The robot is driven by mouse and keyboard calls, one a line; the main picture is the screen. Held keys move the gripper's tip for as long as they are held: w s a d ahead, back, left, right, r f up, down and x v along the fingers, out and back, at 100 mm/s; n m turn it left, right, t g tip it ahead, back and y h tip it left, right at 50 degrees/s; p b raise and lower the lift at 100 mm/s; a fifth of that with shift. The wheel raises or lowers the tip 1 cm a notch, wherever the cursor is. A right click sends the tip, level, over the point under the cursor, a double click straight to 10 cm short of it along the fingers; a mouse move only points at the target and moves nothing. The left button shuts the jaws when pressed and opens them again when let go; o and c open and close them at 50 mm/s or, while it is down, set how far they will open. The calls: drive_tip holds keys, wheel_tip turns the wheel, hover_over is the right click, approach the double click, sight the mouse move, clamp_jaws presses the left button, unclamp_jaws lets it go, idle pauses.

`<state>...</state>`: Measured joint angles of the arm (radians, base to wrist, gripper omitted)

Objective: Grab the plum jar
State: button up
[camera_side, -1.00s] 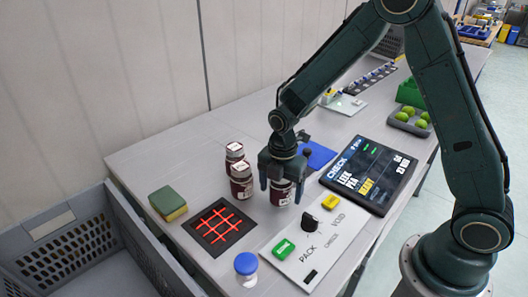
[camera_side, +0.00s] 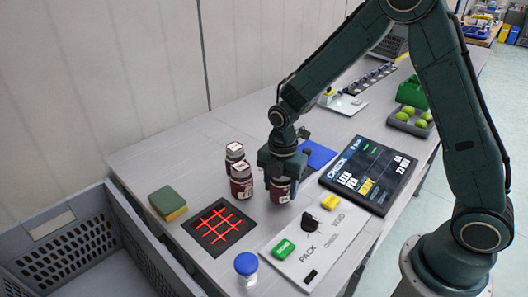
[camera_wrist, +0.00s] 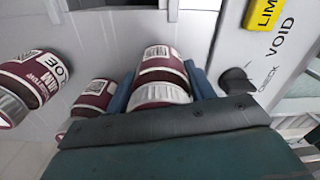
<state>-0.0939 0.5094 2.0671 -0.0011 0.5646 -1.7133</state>
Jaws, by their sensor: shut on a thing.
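My gripper (camera_side: 279,180) is low over the bench, its fingers on both sides of a dark red jar (camera_side: 280,194) that appears to stand on the bench top. In the wrist view my gripper (camera_wrist: 160,84) is shut on this jar (camera_wrist: 163,62), which has a pale lid and a barcode label; its name is not readable, so I cannot tell whether it is plum. Two similar jars, one (camera_side: 241,184) nearer and one (camera_side: 233,152) farther, stand to its left. In the wrist view they lie left too, one (camera_wrist: 95,98) close to the finger and one (camera_wrist: 30,80) farther out.
A control panel (camera_side: 285,265) with a green button, dark knob and yellow button lies in front. A black display (camera_side: 370,172) is at the right.

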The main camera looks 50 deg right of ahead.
wheel_tip(320, 180, up, 19)
idle(0.6)
drive_tip(key=shift+a, duration=0.1)
idle(0.4)
